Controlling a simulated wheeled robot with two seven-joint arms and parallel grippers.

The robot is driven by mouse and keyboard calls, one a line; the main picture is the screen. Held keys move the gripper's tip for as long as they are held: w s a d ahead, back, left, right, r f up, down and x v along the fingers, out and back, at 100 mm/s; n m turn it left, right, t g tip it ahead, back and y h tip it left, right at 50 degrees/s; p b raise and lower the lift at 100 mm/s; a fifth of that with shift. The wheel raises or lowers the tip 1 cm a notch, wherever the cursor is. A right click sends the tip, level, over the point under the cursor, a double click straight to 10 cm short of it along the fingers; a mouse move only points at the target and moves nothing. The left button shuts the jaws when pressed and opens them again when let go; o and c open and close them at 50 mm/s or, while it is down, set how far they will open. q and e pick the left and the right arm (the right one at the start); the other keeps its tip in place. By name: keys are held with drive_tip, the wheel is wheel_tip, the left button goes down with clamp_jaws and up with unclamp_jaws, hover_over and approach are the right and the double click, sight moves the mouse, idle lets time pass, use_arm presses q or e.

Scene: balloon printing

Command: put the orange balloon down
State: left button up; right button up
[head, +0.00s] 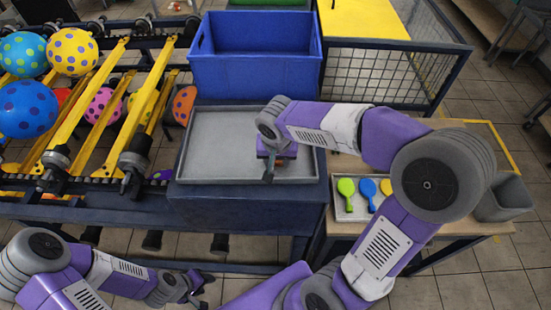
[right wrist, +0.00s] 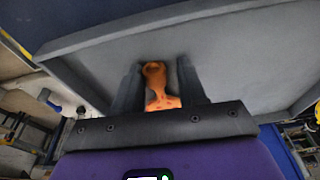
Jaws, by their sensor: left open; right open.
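The flat orange balloon (right wrist: 157,88) shows in the right wrist view, between the two dark fingers of my right gripper (right wrist: 158,85), over the grey tray's floor. The fingers stand apart with gaps on both sides of the balloon. Whether the balloon fully rests on the tray is hard to tell. My left gripper (head: 196,290) is open and empty at the lower left, away from the tray.
A blue bin (head: 255,75) stands behind the tray. A yellow-barred rack (head: 95,110) with several spotted inflated balloons is at the left. A small side table (head: 460,225) at the right holds a tray of green, blue and yellow flat balloons and a grey bin (head: 503,200).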

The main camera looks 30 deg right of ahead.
drive_tip(key=shift+s+d+f, duration=0.2)
drive_tip(key=shift+s+f, duration=0.3)
drive_tip(key=shift+f, duration=0.2)
drive_tip(key=shift+w+r+p, duration=0.1)
drive_tip(key=shift+r+p, duration=0.4)
drive_tip(key=shift+p, duration=0.1)
drive_tip(key=w+p+v, duration=0.1)
drive_tip(key=v, duration=1.1)
drive_tip(key=shift+r+p, duration=0.3)
drive_tip(key=shift+r, duration=0.05)
drive_tip(key=shift+s, duration=0.1)
